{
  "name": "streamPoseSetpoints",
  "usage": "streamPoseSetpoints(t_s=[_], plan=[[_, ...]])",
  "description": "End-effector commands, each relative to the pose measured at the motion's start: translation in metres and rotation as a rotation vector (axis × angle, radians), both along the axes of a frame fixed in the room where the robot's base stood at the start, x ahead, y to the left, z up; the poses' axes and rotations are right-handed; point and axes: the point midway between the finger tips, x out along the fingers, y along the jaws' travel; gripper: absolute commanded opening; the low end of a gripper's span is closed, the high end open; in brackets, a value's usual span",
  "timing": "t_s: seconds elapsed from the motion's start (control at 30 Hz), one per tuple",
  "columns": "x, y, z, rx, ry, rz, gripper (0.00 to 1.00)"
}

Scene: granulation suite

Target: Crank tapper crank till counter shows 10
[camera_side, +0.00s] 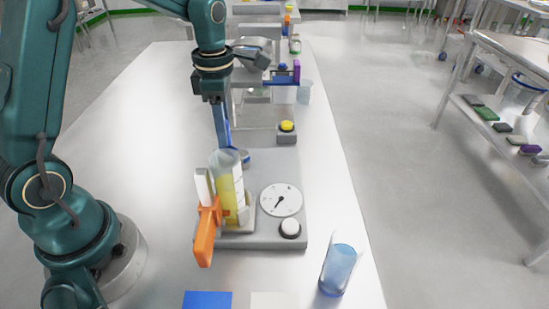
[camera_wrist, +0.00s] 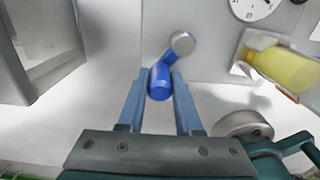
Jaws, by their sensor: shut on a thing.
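The tapper has a grey base (camera_side: 262,241) holding an upright clear cylinder (camera_side: 225,166) with yellow material inside. The counter is a round white dial (camera_side: 281,200) with a black pointer aimed to the lower left; its figures are too small to read. The dial also shows cut off at the top of the wrist view (camera_wrist: 252,6). The crank has a blue arm and blue knob (camera_wrist: 160,84) with a grey round hub (camera_wrist: 182,43). My gripper (camera_wrist: 159,76) is shut on the crank's knob. In the side view my gripper (camera_side: 226,142) reaches down behind the cylinder, which partly hides the crank.
An orange part (camera_side: 206,232) and a white block stand at the base's left. A white button (camera_side: 290,228) is below the dial. A blue cup (camera_side: 340,267) stands front right. A yellow button box (camera_side: 287,130) and other equipment stand behind. The left tabletop is clear.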

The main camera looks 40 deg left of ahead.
Motion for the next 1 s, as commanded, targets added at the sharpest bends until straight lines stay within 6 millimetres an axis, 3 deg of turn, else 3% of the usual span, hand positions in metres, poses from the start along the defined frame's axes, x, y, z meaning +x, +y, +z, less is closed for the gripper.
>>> streamPoseSetpoints(t_s=[1.0], plan=[[0.033, -0.009, 0.0, -0.003, 0.0, -0.001, 0.0]])
